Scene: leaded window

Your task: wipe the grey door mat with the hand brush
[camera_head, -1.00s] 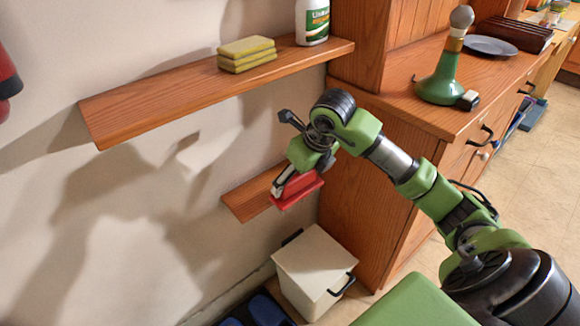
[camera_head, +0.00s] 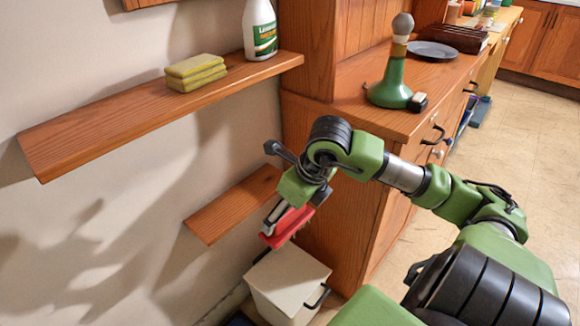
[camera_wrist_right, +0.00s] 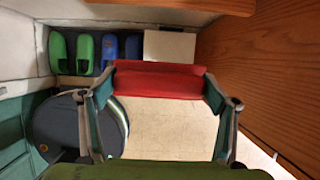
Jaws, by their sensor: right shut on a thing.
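My right gripper (camera_head: 284,212) is shut on a red hand brush (camera_head: 288,227), held in the air in front of the cabinet side and just right of the low shelf. In the right wrist view the brush (camera_wrist_right: 160,80) spans between the two fingers as a red block. Its bristles cannot be made out. I cannot make out a grey door mat in either view. My left gripper is not in view.
A white bin (camera_head: 288,278) stands on the floor below the brush. A low wooden shelf (camera_head: 232,207) and an upper shelf (camera_head: 120,120) with sponges (camera_head: 195,72) are on the wall. Green shoes (camera_wrist_right: 84,52) and blue shoes (camera_wrist_right: 132,48) sit left of the bin in the wrist view.

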